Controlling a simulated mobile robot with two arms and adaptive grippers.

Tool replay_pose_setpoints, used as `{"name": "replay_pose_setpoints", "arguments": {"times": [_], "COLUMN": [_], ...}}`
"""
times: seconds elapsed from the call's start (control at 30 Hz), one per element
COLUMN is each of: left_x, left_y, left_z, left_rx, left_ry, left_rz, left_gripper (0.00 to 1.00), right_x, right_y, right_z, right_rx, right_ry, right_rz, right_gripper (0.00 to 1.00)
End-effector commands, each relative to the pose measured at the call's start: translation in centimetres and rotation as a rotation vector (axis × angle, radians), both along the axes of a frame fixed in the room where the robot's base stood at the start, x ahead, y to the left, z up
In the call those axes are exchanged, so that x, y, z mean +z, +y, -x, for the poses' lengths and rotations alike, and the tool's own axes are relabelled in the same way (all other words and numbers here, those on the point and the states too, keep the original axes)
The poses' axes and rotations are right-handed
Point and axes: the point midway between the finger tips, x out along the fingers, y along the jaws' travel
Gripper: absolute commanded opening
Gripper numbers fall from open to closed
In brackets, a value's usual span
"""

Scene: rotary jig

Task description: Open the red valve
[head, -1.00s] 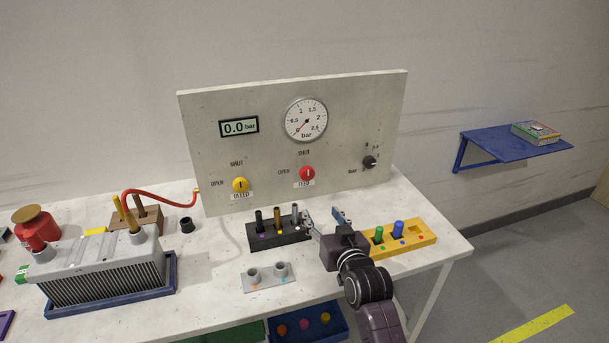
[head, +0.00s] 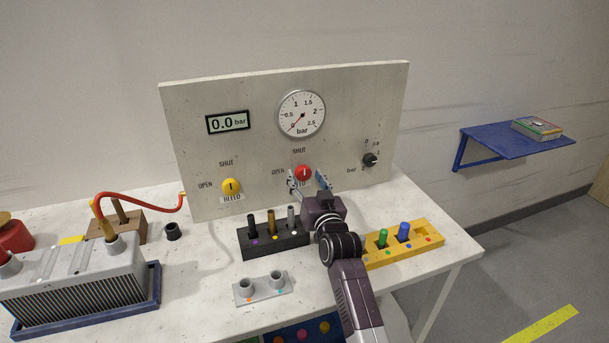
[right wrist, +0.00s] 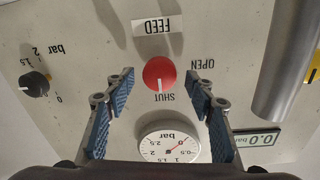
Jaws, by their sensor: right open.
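The red valve (head: 303,173) is a round red knob on the upright panel (head: 200,120), below the gauge, between the words OPEN and SHUT. It also shows in the right wrist view (right wrist: 159,74), where its white mark points toward SHUT. My right gripper (head: 307,182) is open in front of the valve. In the right wrist view its blue-padded fingers (right wrist: 161,84) lie on either side of the knob, apart from it in the picture. I cannot tell the remaining depth. My left gripper is not in view.
A yellow BLEED valve (head: 231,187) is to the left and a small black bar knob (head: 370,160) to the right. The gauge (head: 302,113) reads near zero; the display (head: 228,122) reads 0.0 bar. A black peg block (head: 262,242) and yellow tray (head: 430,246) flank my arm.

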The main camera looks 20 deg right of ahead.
Motion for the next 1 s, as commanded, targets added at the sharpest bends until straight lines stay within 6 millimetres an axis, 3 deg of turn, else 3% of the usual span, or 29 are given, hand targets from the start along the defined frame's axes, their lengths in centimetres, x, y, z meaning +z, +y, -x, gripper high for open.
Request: {"name": "replay_pose_setpoints", "arguments": {"times": [0.2, 0.53, 0.9, 1.0], "left_x": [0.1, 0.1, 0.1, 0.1], "left_y": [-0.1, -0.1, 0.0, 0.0], "left_z": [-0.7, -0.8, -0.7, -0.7], "left_rx": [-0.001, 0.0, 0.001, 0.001], "left_ry": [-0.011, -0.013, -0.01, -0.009], "left_rz": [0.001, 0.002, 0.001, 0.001], "left_gripper": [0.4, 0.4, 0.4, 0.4], "right_x": [0.0, 0.0, 0.0, -0.1], "right_y": [-0.1, -0.1, -0.1, -0.1], "right_z": [-1.5, -1.7, -1.6, -1.6], "right_rx": [-0.001, -0.001, -0.001, -0.001], "right_ry": [0.001, 0.0, 0.001, 0.001], "right_rz": [0.001, 0.001, 0.0, 0.002], "right_gripper": [0.5, 0.49, 0.08, 0.08]}}
